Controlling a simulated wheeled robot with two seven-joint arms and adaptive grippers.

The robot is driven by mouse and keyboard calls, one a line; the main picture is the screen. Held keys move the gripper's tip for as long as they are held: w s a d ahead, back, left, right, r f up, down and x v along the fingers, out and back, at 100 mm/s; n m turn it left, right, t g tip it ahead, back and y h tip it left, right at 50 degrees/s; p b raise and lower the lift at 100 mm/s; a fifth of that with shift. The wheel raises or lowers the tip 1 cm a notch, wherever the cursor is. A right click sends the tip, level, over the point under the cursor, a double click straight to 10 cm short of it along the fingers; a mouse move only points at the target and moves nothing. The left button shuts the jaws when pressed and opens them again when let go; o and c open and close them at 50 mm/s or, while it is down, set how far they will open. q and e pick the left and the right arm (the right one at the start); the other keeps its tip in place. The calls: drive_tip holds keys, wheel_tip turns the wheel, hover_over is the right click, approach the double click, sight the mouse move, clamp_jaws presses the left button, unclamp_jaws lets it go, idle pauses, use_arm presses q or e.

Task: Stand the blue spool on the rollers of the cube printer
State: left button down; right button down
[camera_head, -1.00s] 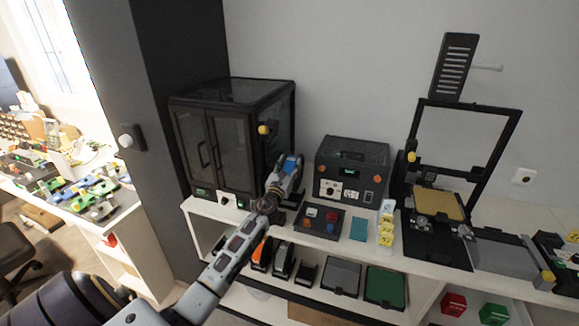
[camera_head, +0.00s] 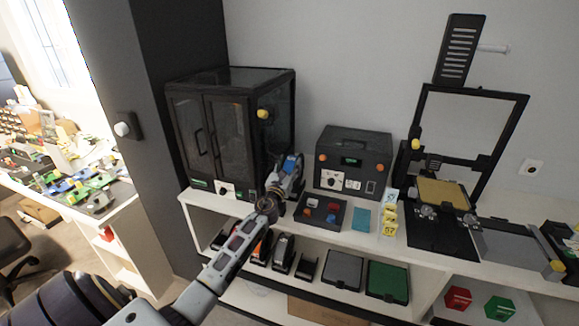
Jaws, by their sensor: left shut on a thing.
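The cube printer (camera_head: 235,145), a black enclosure with glazed double doors, stands on the white shelf top at the left. My left gripper (camera_head: 291,163) is at its right front corner, above the shelf top. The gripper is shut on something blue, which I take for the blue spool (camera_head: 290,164). Only a small blue patch of it shows between the fingers and the wrist; its tilt cannot be told. The rollers cannot be made out; my gripper and arm cover part of that area. My right gripper is not in view.
A black box with orange knobs (camera_head: 352,165) stands right of my gripper. A tray of coloured parts (camera_head: 320,212), a teal block (camera_head: 361,220) and yellow number tags (camera_head: 389,222) lie before it. An open-frame printer (camera_head: 440,185) is farther right. Bins fill the lower shelf.

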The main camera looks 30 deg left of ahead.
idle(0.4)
use_arm(q)
drive_tip(key=c, duration=0.6)
unclamp_jaws()
drive_tip(key=shift+f, duration=0.2)
drive_tip(key=shift+s, duration=0.15)
drive_tip(key=shift+v, duration=5.85)
drive_tip(key=shift+r, duration=0.1)
